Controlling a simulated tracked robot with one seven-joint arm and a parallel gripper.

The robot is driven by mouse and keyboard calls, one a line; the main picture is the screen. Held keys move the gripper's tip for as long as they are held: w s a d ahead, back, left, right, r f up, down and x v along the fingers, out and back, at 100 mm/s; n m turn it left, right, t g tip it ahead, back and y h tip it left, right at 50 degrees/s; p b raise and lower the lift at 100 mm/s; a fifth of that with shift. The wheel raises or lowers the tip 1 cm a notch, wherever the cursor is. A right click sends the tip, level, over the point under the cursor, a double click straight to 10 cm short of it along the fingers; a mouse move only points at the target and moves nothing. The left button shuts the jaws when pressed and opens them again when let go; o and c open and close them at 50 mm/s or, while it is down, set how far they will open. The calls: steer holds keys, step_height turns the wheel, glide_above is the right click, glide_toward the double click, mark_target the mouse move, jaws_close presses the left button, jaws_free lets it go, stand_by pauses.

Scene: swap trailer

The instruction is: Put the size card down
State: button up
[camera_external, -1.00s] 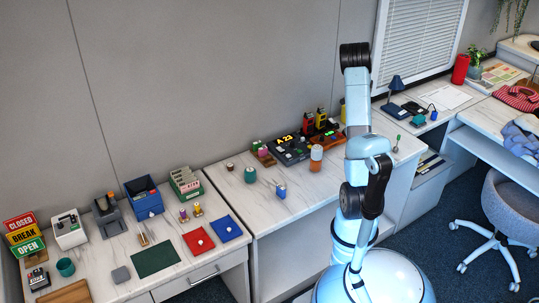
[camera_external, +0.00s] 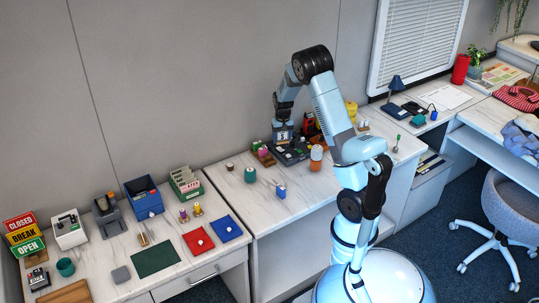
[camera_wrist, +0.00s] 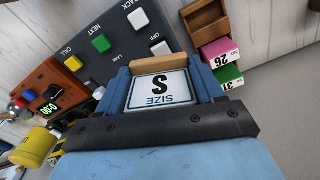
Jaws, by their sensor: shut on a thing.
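The size card (camera_wrist: 160,88) is white with a dark border and reads "SIZE" and "S", upside down in the wrist view. My gripper (camera_wrist: 160,82) is shut on it, with blue fingers on its left and right sides. A tan wooden strip (camera_wrist: 155,64) shows at the card's far edge; whether it belongs to the card is unclear. In the external view my gripper (camera_external: 283,131) points down with the card (camera_external: 283,136) above the rear of the counter, over the dark button console (camera_external: 292,156). The gap below the card cannot be judged.
The console's buttons (camera_wrist: 101,43) lie just beyond the card. A wooden rack (camera_wrist: 206,20) with pink and green number tags is at right. An orange timer box (camera_wrist: 50,90) and yellow mug (camera_wrist: 35,146) are at left. An orange-white bottle (camera_external: 316,155) stands near the console.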

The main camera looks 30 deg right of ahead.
steer(key=a+n, duration=0.4)
steer(key=a, duration=0.2)
step_height(320, 180, up, 8)
glide_above(304, 164)
step_height(304, 164, down, 17)
steer(key=shift+f, duration=0.1)
steer(key=shift+f, duration=0.1)
steer(key=o, duration=1)
